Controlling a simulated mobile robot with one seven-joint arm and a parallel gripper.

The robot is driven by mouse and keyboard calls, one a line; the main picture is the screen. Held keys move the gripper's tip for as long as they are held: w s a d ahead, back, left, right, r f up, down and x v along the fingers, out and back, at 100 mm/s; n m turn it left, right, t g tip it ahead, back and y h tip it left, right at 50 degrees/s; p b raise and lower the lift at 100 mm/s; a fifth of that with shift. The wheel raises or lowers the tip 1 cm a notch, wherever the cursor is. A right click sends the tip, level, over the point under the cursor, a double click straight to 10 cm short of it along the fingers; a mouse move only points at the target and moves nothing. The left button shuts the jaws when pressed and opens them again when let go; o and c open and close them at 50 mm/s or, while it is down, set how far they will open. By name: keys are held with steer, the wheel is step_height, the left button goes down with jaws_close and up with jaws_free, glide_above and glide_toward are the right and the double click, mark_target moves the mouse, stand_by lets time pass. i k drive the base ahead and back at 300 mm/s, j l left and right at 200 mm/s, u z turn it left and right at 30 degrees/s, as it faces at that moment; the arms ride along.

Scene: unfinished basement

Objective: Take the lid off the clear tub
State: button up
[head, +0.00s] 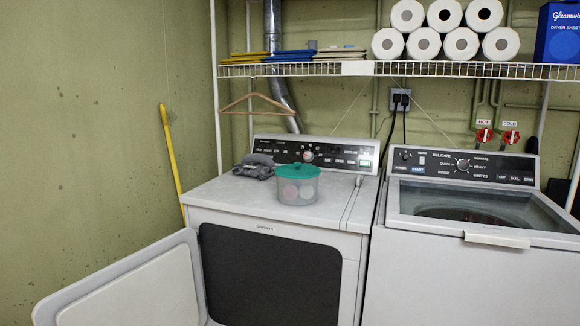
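The clear tub (297,193) stands upright on top of the dryer (237,198), the left of two white machines. Its teal lid (298,171) sits on the tub's top. My gripper is not in view.
A dark grey cloth (255,166) lies just left of the tub. The dryer's door (140,285) hangs open to the front left. The washer (470,262) stands at right. A wire shelf (420,69) with paper rolls runs above; a hanger (253,105) hangs from it.

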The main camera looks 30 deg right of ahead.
mark_target(296, 170)
steer(key=i+l, duration=0.35)
steer(key=i+l+u, duration=0.1)
steer(key=i+l, duration=0.2)
steer(key=l, duration=0.25)
